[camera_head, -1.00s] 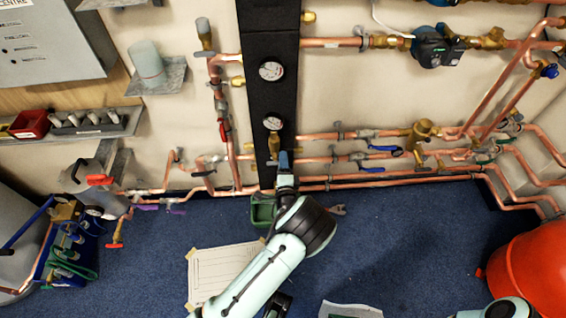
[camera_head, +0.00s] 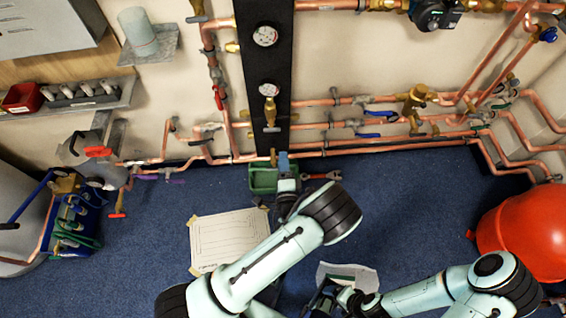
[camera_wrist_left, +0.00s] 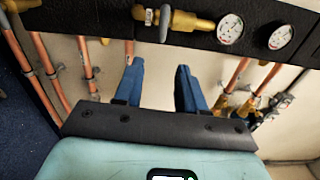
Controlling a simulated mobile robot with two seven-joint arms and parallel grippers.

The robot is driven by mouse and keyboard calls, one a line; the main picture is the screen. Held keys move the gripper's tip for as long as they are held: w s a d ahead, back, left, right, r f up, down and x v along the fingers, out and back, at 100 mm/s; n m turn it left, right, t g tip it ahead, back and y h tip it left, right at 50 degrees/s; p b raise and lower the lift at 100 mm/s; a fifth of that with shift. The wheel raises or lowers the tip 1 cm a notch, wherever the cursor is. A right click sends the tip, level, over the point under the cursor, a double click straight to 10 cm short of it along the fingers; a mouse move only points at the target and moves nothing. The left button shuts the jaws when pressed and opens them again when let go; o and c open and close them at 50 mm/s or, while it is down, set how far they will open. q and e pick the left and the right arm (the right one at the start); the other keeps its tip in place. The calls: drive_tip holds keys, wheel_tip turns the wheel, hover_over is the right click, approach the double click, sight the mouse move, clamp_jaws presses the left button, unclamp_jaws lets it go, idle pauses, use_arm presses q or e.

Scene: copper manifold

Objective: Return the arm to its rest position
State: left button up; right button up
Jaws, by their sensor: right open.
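My left arm (camera_head: 270,262) reaches from the lower left toward the pipe wall. Its gripper (camera_head: 283,162) is in front of the lower pipes, above the green box. In the left wrist view its two blue fingers (camera_wrist_left: 159,85) are apart with nothing between them. Beyond them are the black board and its gauges (camera_wrist_left: 230,28). My right arm (camera_head: 445,290) comes in from the lower right. Its dark gripper (camera_head: 328,294) is low in the head view, beside a paper sheet, and is open; its fingertips are hard to make out.
A green box (camera_head: 262,180) and a wrench (camera_head: 322,176) lie on the blue floor below the pipes. A paper sheet (camera_head: 228,238) lies left of my left arm. A red tank (camera_head: 525,232) stands at the right. Blue floor between tank and left arm is mostly clear.

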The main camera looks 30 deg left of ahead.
idle(0.6)
use_arm(q)
drive_tip(key=s+a+f+n+g+h, duration=0.1)
drive_tip(key=s+f+n+g+h, duration=0.1)
drive_tip(key=s+f+n+g, duration=0.5)
drive_tip(key=s+a+f+n+g+h, duration=0.1)
drive_tip(key=s+f+g+h, duration=0.15)
drive_tip(key=s+f, duration=0.55)
drive_tip(key=s+d+f+n+g+h, duration=0.3)
drive_tip(key=s+f+n+h, duration=0.1)
drive_tip(key=s+f, duration=0.1)
drive_tip(key=s+d+r+n+g+h, duration=0.2)
drive_tip(key=s+d+n+g+h, duration=0.15)
drive_tip(key=s+d, duration=0.35)
wheel_tip(320, 180, up, 12)
drive_tip(key=h+p, duration=0.1)
drive_tip(key=p, duration=1.2)
drive_tip(key=shift+r+n, duration=0.25)
drive_tip(key=shift+n, duration=0.2)
use_arm(e)
wheel_tip(320, 180, up, 12)
drive_tip(key=shift+w+r+g, duration=0.15)
drive_tip(key=shift+w+g, duration=0.15)
